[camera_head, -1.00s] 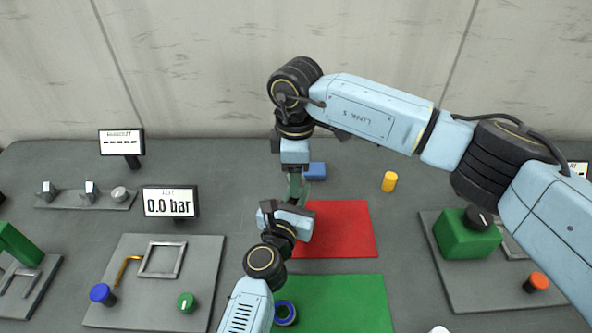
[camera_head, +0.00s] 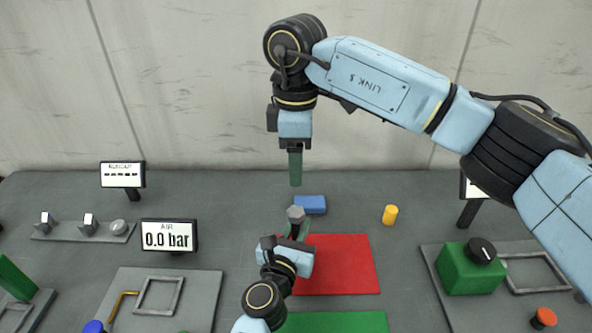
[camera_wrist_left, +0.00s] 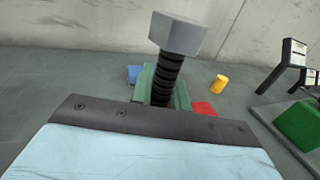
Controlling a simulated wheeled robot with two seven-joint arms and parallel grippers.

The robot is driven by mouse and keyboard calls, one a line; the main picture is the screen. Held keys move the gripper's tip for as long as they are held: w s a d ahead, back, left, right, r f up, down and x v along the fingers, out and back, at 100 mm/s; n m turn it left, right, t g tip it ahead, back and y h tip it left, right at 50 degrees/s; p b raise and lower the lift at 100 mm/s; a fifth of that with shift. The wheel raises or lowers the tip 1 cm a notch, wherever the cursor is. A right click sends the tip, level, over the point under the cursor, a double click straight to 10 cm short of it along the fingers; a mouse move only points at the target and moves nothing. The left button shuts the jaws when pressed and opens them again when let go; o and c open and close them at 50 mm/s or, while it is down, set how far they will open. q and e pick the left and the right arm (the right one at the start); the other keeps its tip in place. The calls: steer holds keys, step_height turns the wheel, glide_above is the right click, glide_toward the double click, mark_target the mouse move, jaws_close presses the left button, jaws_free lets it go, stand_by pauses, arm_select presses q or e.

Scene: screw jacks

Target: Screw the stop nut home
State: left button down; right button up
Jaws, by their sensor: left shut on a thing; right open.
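A grey hexagonal head (camera_head: 296,214) sits on top of a black threaded shaft (camera_wrist_left: 165,80), close up in the left wrist view. My left gripper (camera_head: 295,232) is shut around the shaft below the head, with its green fingers on both sides, and holds it about upright. What the shaft's lower end meets is hidden. My right gripper (camera_head: 295,168) is empty and open, pointing down above and apart from the head; its fingers overlap in the head view. I cannot tell which piece is the stop nut.
A red mat (camera_head: 345,265) and a green mat (camera_head: 340,322) lie around my left wrist. A blue block (camera_head: 310,204) and a yellow cylinder (camera_head: 390,214) stand behind. A green box with a black knob (camera_head: 470,270) is at right. A 0.0 bar display (camera_head: 168,236) stands at left.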

arm_select(q)
steer(key=c, duration=1.3)
jaws_free()
steer(key=shift+s, duration=0.1)
steer(key=shift+v, duration=6.6)
